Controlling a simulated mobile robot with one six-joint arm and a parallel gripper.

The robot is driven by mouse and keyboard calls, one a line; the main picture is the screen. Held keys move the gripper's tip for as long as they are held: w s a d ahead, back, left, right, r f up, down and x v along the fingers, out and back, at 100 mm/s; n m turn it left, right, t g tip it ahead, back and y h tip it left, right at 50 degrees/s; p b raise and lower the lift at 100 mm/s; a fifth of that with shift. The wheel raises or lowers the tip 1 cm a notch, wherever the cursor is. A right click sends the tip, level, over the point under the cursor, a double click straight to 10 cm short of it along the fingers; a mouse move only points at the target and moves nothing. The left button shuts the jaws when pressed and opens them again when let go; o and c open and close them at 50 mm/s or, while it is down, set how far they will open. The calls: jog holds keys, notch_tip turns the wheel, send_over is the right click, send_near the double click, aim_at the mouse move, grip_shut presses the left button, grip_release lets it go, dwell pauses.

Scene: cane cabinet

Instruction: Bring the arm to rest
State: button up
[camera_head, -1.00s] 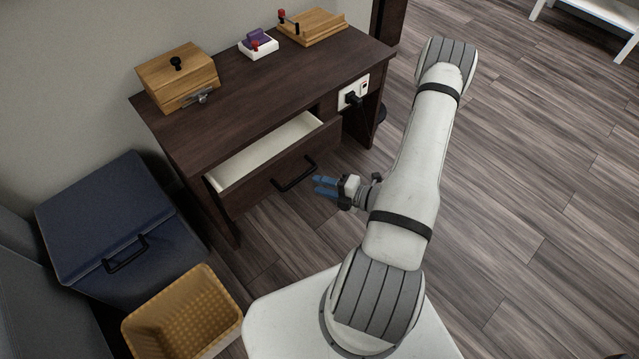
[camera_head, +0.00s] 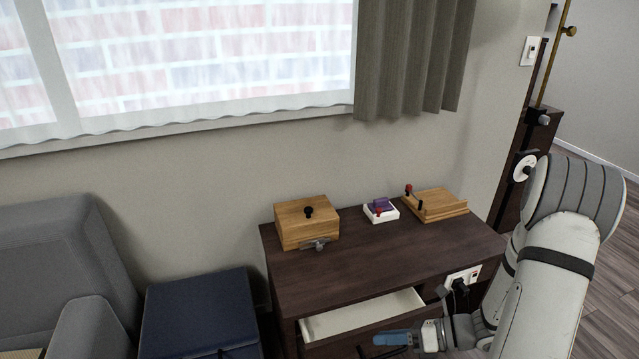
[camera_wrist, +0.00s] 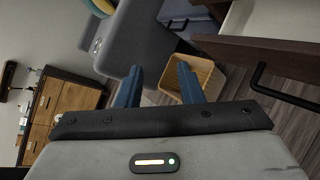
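My gripper (camera_head: 392,338) is in front of the dark wooden desk (camera_head: 360,262), close to its open drawer (camera_head: 362,314). In the wrist view my gripper (camera_wrist: 158,82) shows two blue fingers standing apart with nothing between them. The drawer's black handle shows in the wrist view (camera_wrist: 285,95) to the right of the fingers, apart from them. My arm (camera_head: 545,275) is bent and fills the right side of the head view.
On the desk stand a wooden box (camera_head: 306,224), a white tray with a purple item (camera_head: 381,210) and a wooden stand (camera_head: 436,205). A dark blue chest (camera_head: 200,315) and grey sofa (camera_head: 60,250) are at left. A wicker basket (camera_wrist: 205,75) shows beyond the fingers.

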jog(key=s+r+n+h+p, duration=0.3)
jog(key=r+n+h+p, duration=0.2)
jog(key=r+n, duration=0.55)
jog(key=s+r+n+h+p, duration=0.4)
jog(key=r+n, duration=0.5)
jog(key=r, duration=0.3)
jog(key=s+r+n+h+p, duration=0.3)
jog(key=r+n+h+p, duration=0.2)
jog(key=r+n, duration=0.6)
jog(key=m+b, duration=1.5)
jog(key=b, duration=1.2)
send_near(390, 354)
jog(key=shift+g+y, duration=0.3)
jog(key=shift+y, duration=0.1)
jog(key=f+b, duration=0.1)
jog(key=f, duration=0.1)
jog(key=w+f+b, duration=0.1)
jog(key=f, duration=0.2)
jog(key=f+b, duration=0.2)
jog(key=shift+w+d+f, duration=0.15)
jog(key=shift+w+f, duration=0.25)
grip_shut()
